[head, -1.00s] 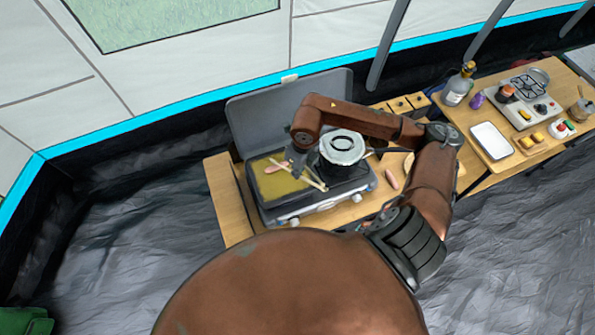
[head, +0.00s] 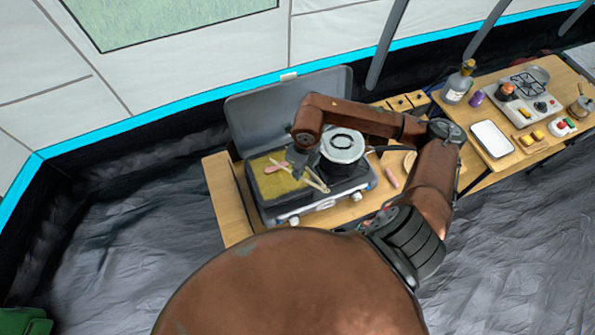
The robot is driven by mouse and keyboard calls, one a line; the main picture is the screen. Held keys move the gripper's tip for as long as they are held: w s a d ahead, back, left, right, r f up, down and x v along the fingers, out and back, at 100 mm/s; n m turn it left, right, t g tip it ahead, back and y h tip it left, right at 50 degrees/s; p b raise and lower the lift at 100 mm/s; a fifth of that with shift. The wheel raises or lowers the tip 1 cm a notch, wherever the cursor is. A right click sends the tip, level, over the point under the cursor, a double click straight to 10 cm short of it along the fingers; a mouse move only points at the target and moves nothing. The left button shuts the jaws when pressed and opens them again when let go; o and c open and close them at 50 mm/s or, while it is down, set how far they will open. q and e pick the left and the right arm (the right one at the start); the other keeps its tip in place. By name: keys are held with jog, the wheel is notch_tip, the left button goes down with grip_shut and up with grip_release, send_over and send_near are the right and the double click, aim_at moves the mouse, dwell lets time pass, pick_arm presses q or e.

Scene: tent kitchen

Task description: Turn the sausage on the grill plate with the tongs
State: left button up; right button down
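The grill plate (head: 279,187) is the yellowish left part of the grey two-part stove. A small pinkish sausage (head: 275,168) lies on it near its middle. The pale wooden tongs (head: 317,180) are at the plate's right edge, just left of the pot, their arms forming a narrow V. My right gripper (head: 300,162) points down over the plate, between the sausage and the pot, right at the tongs. Its fingers are small, dark and partly covered by my arm, so its grip on the tongs is unclear. My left gripper is not in view.
A black pot with a silver lid (head: 342,146) stands on the stove's right side, close to my gripper. The open stove lid (head: 262,108) rises behind. Another sausage (head: 391,178) lies on the wooden table. A white tray (head: 491,139) and a bottle (head: 458,85) are further right.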

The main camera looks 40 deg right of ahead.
jog(key=shift+s+r, duration=0.1)
jog(key=shift+s, duration=0.35)
dwell(0.5)
jog(key=shift+s+a+b, duration=0.2)
jog(key=shift+s+b, duration=0.65)
jog(key=shift+b, duration=0.3)
dwell(0.6)
notch_tip(320, 180, up, 7)
jog(key=p, duration=0.3)
dwell(0.8)
